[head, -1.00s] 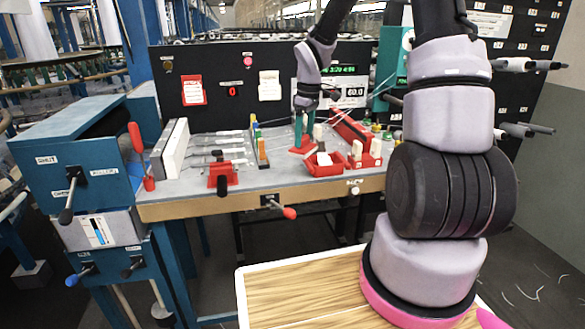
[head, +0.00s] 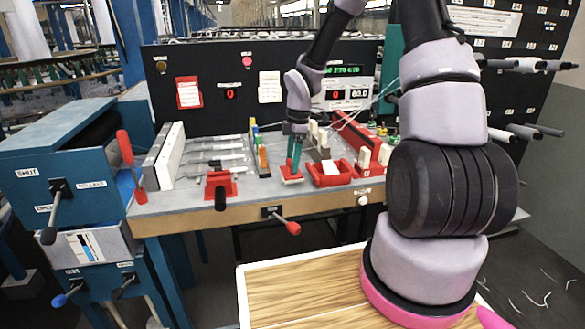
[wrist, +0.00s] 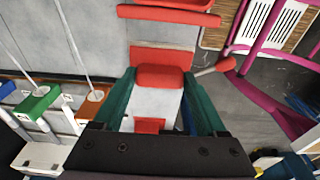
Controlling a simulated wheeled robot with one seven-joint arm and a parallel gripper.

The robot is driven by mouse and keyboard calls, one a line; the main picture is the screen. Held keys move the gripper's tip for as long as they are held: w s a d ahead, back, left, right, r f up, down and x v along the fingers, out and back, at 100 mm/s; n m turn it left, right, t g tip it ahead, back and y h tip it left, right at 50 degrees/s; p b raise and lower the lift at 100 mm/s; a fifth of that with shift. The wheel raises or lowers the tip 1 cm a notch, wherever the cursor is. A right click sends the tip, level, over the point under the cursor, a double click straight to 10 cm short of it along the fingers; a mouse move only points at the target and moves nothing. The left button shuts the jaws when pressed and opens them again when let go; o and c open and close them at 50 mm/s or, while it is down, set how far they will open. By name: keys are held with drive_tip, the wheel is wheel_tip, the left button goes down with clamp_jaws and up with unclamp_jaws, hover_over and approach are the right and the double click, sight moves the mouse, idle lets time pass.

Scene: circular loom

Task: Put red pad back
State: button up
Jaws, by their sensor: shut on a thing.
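The red pad (head: 291,175) is at the front of the grey bench top, just left of the red tray (head: 330,178). My gripper (head: 294,166) points down, with its green fingers shut on the pad. In the wrist view the pad's flat red plate (wrist: 165,58) and rounded red grip (wrist: 160,77) show at the fingertips (wrist: 160,88). The tray's edge (wrist: 168,15) lies beyond it there. I cannot tell whether the pad touches the bench or is slightly above it.
Coloured blocks (head: 260,150) stand behind the pad. A red-tipped lever (head: 285,225) sticks out below the bench edge.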

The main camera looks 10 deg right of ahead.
drive_tip(key=shift+f, duration=1.35)
drive_tip(key=shift+f, duration=0.1)
drive_tip(key=o, duration=1.4)
wheel_tip(320, 180, up, 12)
drive_tip(key=d, duration=0.2)
drive_tip(key=s+d+r+m+t, duration=0.1)
drive_tip(key=s+r+m+t, duration=0.1)
drive_tip(key=s+r+m, duration=0.5)
drive_tip(key=s+d+r+m+t, duration=0.1)
drive_tip(key=s+r+m+t, duration=0.1)
drive_tip(key=s+r+m, duration=0.5)
drive_tip(key=s+d+r+m+t, duration=0.1)
drive_tip(key=s+r+m+t, duration=0.2)
drive_tip(key=s+r+m, duration=0.5)
drive_tip(key=shift+s+d+r+y, duration=0.2)
drive_tip(key=shift+r+y, duration=0.1)
